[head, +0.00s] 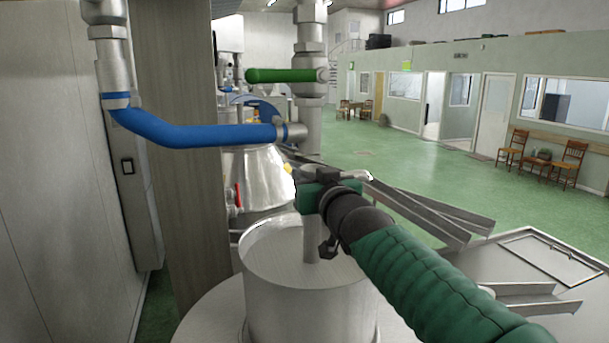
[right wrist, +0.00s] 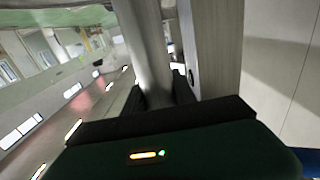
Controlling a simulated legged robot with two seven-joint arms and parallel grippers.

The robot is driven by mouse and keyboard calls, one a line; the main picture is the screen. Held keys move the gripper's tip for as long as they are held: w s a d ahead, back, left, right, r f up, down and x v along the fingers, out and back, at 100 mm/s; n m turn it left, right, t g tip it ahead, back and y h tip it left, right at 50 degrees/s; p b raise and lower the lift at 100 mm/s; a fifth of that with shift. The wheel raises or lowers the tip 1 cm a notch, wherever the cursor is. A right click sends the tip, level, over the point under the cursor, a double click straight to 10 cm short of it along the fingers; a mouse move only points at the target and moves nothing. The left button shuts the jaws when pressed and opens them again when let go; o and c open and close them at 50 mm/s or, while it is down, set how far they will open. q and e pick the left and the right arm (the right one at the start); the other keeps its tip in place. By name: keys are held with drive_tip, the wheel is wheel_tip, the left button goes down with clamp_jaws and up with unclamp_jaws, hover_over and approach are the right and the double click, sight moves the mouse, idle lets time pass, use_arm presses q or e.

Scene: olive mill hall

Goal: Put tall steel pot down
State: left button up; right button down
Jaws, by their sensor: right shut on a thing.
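My right gripper (head: 320,190) comes in from the lower right on its green-sleeved arm. It is shut on a slim upright grey steel cylinder, which I take for the tall steel pot (head: 312,240). Its lower part shows under the jaws, in front of the flat top of a wide steel drum (head: 310,310). I cannot tell whether its foot touches that top. In the right wrist view the pot (right wrist: 145,45) stands between the dark fingers of the right gripper (right wrist: 160,95) and runs out of the top edge. My left gripper is not in view.
A vertical steel pipe (head: 310,120) rises just behind the gripper. A wooden pillar (head: 180,170) stands left. Steel chutes (head: 430,215) and a steel table (head: 535,300) lie right.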

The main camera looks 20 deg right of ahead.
drive_tip(key=shift+s+a+f, duration=0.1)
drive_tip(key=shift+s+f, duration=0.2)
drive_tip(key=shift+f, duration=0.2)
drive_tip(key=c, duration=1.4)
unclamp_jaws()
drive_tip(key=shift+a+f, duration=0.25)
drive_tip(key=shift+c, duration=0.2)
drive_tip(key=o, duration=0.4)
drive_tip(key=shift+w+a, duration=0.15)
drive_tip(key=shift+a, duration=0.35)
